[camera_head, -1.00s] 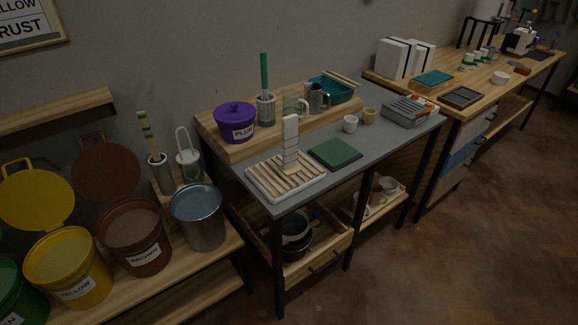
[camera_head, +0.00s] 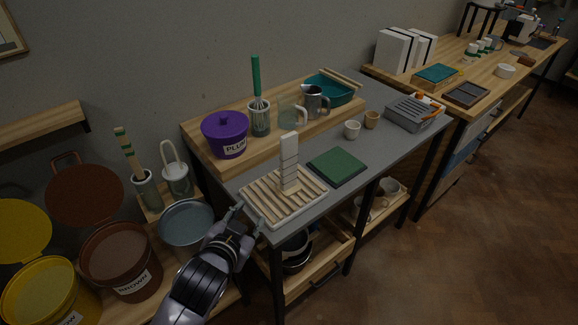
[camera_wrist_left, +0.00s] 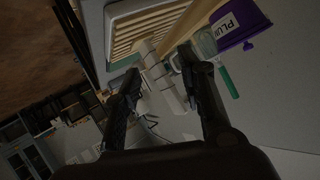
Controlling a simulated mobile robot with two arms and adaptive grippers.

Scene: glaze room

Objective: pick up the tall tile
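The tall tile (camera_head: 289,163) is a narrow, pale, ridged piece standing upright on the slatted wooden rack (camera_head: 263,212). My left gripper (camera_head: 249,217) is at the rack's front left corner, to the left of the tile and nearer the camera. Its two fingers are spread and nothing is held between them. In the left wrist view the tile (camera_wrist_left: 160,78) shows beyond the open fingers (camera_wrist_left: 160,65), roughly between them, with the rack's slats behind it. My right gripper does not show.
A green square tile (camera_head: 337,166) lies right of the rack. Behind stand a purple PLUM bucket (camera_head: 225,135), a whisk jar (camera_head: 260,119), a glass jug (camera_head: 292,114) and a metal pitcher (camera_head: 314,101). Two small cups (camera_head: 352,130) stand farther right. Buckets are at left.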

